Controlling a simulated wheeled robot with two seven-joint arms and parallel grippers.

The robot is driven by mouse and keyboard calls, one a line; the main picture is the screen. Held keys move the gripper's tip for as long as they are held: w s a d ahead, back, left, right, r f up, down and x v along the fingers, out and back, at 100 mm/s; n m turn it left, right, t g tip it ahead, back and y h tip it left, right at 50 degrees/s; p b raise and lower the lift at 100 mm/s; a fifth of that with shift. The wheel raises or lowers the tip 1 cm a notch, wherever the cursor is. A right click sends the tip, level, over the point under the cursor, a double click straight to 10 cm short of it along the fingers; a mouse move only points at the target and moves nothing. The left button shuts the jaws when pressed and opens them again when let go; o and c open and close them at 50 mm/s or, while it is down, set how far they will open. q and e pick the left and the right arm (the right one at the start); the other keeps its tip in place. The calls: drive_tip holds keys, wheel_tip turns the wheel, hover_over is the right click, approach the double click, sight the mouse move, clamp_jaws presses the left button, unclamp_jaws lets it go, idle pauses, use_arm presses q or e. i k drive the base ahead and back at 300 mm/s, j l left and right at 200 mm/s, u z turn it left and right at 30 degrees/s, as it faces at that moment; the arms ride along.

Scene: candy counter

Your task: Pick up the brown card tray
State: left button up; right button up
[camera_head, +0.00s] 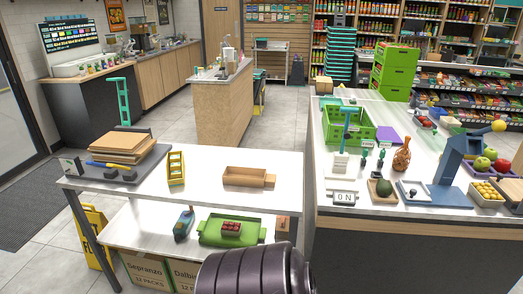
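A small brown open tray (246,185), which looks like the brown card tray, sits on the right half of the white table (210,196). It lies flat, with a short tab or small block at its right end. I cannot tell whether that piece is part of it. Neither of my grippers is in view. A dark ridged part of my own body shows at the bottom middle, in front of the table and well apart from the tray.
A yellow frame (176,168) stands left of the tray. Stacked brown boards (122,146) lie on a dark mat further left. A lower shelf holds a green tray (207,229). A counter (355,205) with fruit and a green crate (348,128) stands right. The tabletop around the tray is clear.

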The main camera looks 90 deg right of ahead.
sight(250, 177)
drive_tip(key=z, duration=2.65)
